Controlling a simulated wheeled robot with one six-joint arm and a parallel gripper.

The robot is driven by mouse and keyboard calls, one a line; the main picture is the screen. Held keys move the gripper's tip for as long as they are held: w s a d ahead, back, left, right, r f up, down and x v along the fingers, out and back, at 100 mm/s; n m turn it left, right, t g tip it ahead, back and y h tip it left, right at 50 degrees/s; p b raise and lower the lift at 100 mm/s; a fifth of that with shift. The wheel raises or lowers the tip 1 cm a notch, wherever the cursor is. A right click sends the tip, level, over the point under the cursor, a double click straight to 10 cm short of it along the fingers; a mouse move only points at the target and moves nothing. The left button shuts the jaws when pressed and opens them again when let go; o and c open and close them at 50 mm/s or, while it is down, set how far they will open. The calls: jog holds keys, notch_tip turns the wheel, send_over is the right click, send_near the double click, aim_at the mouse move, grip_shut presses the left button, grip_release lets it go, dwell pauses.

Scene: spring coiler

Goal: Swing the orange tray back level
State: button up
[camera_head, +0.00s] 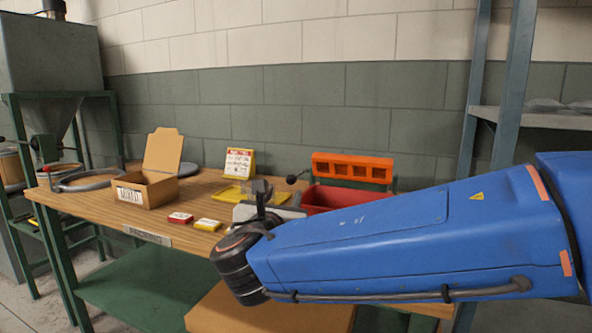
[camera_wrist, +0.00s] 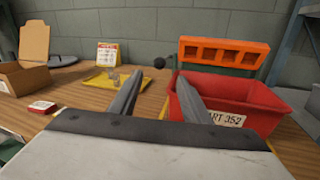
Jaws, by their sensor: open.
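The orange tray (camera_head: 352,168) is a block with several square pockets at the back right of the bench. It stands tipped up, its pockets facing me, above and behind a red bin. It also shows in the wrist view (camera_wrist: 224,52). A dark round knob (camera_wrist: 159,62) on a lever sits just left of the tray and shows in the head view (camera_head: 291,179). My gripper (camera_wrist: 160,82) is open and empty, in front of the tray and left of the red bin. In the head view my blue arm hides part of the bin and bench.
The red bin (camera_wrist: 238,97) bears a PART 352 label. A yellow tray (camera_wrist: 112,80) lies behind my fingers. A cardboard box (camera_head: 150,187), small red (camera_head: 181,218) and yellow (camera_head: 207,225) boxes and a card stand (camera_head: 239,163) are on the wooden bench. A shelf post (camera_head: 513,85) rises at right.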

jog(key=w+d, duration=0.1)
jog(key=w, duration=1.6)
jog(key=shift+w+d, duration=0.3)
jog(key=shift+w, duration=0.05)
jog(key=shift+d, duration=0.1)
jog(key=c, duration=1)
jog(key=shift+r, duration=0.1)
grip_shut()
